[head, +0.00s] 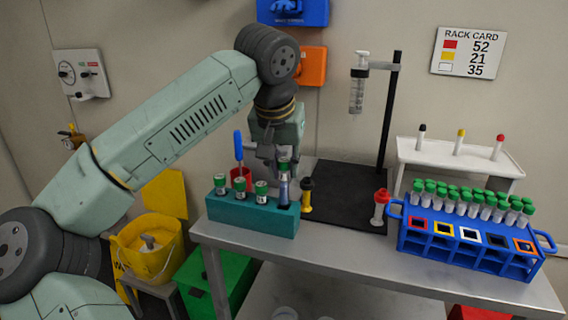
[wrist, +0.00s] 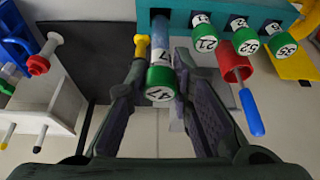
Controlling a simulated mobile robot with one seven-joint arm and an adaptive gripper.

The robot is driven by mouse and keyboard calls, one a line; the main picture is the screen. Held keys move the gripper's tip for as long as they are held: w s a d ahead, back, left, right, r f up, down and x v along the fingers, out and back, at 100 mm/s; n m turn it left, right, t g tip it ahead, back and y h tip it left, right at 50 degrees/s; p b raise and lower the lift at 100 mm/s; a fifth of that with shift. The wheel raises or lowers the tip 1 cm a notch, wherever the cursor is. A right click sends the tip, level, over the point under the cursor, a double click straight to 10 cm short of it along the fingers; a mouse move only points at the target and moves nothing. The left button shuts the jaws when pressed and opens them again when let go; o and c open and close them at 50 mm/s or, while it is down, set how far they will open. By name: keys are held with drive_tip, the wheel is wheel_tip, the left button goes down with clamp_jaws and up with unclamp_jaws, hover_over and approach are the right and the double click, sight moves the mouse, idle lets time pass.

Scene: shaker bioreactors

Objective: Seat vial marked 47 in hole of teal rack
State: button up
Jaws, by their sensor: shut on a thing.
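The vial marked 47 (wrist: 160,82) has a green cap with a white label. My gripper (wrist: 160,66) is shut on it, with one finger on each side. In the head view the vial (head: 283,178) is upright at the right end of the teal rack (head: 250,220), where my gripper (head: 275,160) is too. Its lower end is at the rack's top; how deep it sits in a hole is hard to tell. Several other holes hold green-capped vials marked 21 (wrist: 203,44), 52 (wrist: 245,40) and 35 (wrist: 284,44).
A yellow and black piece (head: 306,195) stands close right of the teal rack. A red cup with a blue-handled tool (head: 239,148) is behind it. A blue rack (head: 470,246) of green-capped tubes stands at right. A red-topped piece (head: 380,207) and a black stand (head: 388,110) are between.

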sight(283, 185)
drive_tip(key=shift+f+b, duration=1.7)
drive_tip(key=shift+f, duration=1.55)
idle(4.0)
drive_tip(key=o, duration=0.9)
drive_tip(key=shift+o, duration=0.2)
